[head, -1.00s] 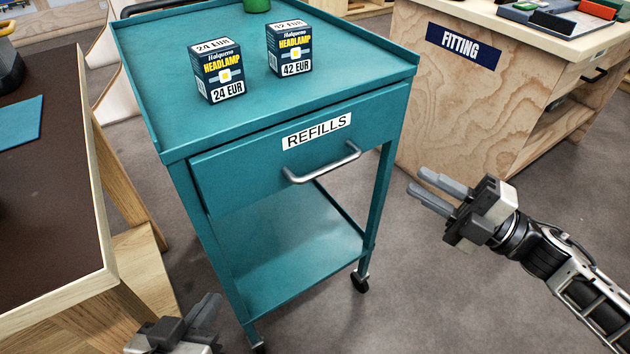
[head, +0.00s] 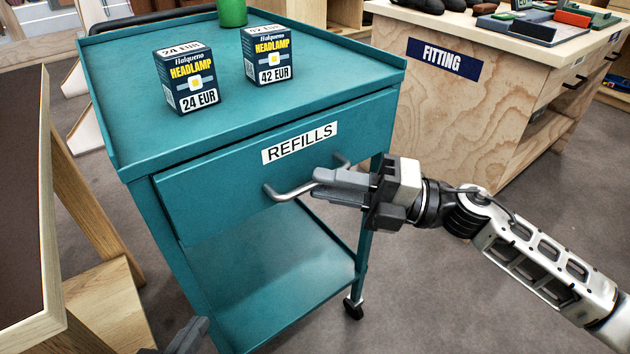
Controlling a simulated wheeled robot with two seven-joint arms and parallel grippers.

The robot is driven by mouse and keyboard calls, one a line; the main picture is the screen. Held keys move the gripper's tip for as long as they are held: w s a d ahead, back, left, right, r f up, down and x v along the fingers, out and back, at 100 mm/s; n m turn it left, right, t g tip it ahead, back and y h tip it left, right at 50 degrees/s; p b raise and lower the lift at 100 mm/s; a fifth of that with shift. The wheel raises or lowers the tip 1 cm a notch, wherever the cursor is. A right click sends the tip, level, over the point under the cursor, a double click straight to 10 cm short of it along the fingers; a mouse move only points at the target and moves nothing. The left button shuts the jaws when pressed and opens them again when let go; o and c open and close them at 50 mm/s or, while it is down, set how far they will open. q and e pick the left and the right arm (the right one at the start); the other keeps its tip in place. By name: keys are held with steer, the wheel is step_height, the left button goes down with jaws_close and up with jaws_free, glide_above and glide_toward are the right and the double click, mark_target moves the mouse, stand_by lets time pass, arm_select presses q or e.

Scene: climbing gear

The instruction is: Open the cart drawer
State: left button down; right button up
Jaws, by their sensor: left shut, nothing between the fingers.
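The teal cart (head: 225,95) stands in the middle of the head view. Its drawer front (head: 215,185) bears a REFILLS label (head: 299,143) and looks closed or nearly so. The bar handle (head: 290,193) shows at its left end and right bend; its middle is hidden behind my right gripper (head: 325,185). The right fingers overlap the handle from the right. Whether they grip it or only lie around it is unclear. My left gripper (head: 188,338) is shut and empty at the bottom edge, low in front of the cart and mostly out of frame.
Two headlamp boxes (head: 187,78) (head: 267,56) and a green cylinder (head: 232,12) stand on the cart top. A dark-topped wooden table (head: 22,200) is close at left. A FITTING counter (head: 480,110) stands at right. The floor before the cart is clear.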

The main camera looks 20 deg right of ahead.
steer(key=shift+x, duration=1.3)
jaws_close()
steer(key=shift+s, duration=0.15)
